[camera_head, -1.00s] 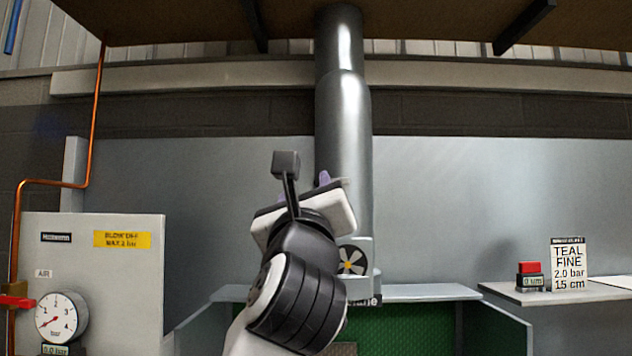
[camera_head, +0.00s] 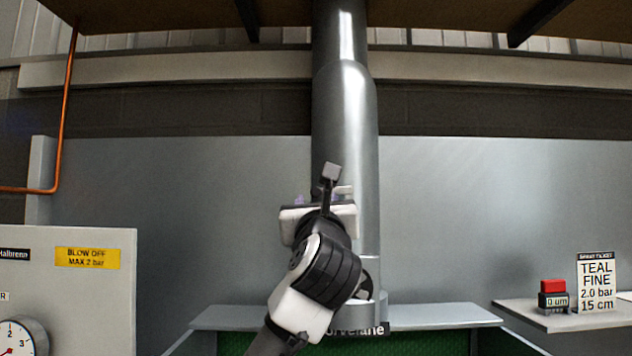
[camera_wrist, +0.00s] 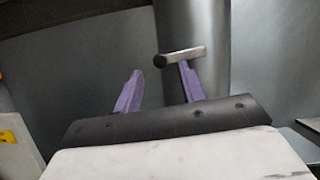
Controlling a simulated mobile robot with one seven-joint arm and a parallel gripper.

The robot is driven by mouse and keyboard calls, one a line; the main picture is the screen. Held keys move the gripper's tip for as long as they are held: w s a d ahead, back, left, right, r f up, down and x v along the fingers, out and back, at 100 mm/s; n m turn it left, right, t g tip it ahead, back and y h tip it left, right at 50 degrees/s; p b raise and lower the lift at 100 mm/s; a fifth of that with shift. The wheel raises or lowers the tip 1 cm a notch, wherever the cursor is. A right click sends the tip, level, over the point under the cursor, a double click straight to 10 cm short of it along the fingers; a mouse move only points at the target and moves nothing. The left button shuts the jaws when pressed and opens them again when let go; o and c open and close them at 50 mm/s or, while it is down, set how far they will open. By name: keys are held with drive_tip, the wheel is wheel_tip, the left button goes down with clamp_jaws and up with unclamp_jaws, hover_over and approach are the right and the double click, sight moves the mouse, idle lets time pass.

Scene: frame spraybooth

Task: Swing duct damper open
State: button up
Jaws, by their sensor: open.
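The duct (camera_head: 344,110) is a shiny metal pipe rising to the ceiling; it fills the upper right of the wrist view (camera_wrist: 195,25). The damper lever (camera_wrist: 184,56) is a short pale bar with a dark round end, lying nearly level across the duct. My gripper (camera_wrist: 160,70) is open, with two purple fingers pointing at the duct. The lever's dark end shows between the fingertips, and its bar crosses the right fingertip. I cannot tell whether they touch. In the head view my gripper (camera_head: 320,196) is in front of the duct and mostly hides the lever.
Below the duct is a booth with a grey top edge (camera_head: 440,315) and green inside. A fan housing (camera_head: 369,290) is partly hidden behind my arm. A gauge panel (camera_head: 75,300) stands left; a shelf (camera_head: 510,312) with a ticket (camera_head: 597,283) is right.

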sight(316, 192)
drive_tip(key=shift+p+x, duration=0.75)
drive_tip(key=shift+x, duration=1.55)
drive_tip(key=shift+s, duration=0.1)
clamp_jaws()
